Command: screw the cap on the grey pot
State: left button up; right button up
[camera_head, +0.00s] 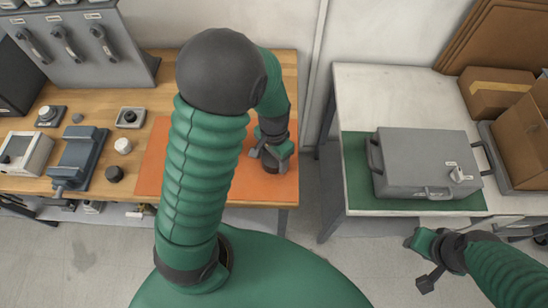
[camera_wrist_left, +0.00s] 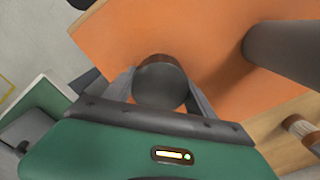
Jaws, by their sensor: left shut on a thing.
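My left gripper (camera_head: 268,157) is low over the orange mat, near the mat's right end. In the left wrist view, its two fingers are shut on the sides of a round dark grey cap (camera_wrist_left: 160,84). A brownish side shows past the cap's far edge. I cannot tell whether this is a pot under the cap, nor how firmly the cap sits. A larger dark grey cylinder (camera_wrist_left: 290,48) rises over the mat beside it; what it is stays unclear. My right gripper (camera_head: 427,268) is over the floor at the lower right, away from the left table.
The orange mat (camera_head: 152,165) lies on the wooden table (camera_head: 215,195). Several small knobs and a blue-grey vise (camera_head: 80,158) stand at its left. A grey case (camera_head: 425,158) rests on a green mat on the right table. A floor gap separates the tables.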

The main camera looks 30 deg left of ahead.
pick_arm(q)
jog(key=shift+c, duration=0.7)
notch_tip(320, 180, up, 4)
jog(key=shift+f, duration=0.2)
jog(key=s+d, duration=0.5)
jog(key=d, duration=0.1)
jog(key=s+d+r, duration=0.1)
jog(key=s+d, duration=0.2)
jog(key=shift+s+d, duration=0.15)
jog(key=shift+s, duration=0.2)
jog(key=shift+s+d+r+b, duration=0.2)
jog(key=shift+s+d+b, duration=0.85)
jog(key=shift+s+d, duration=0.1)
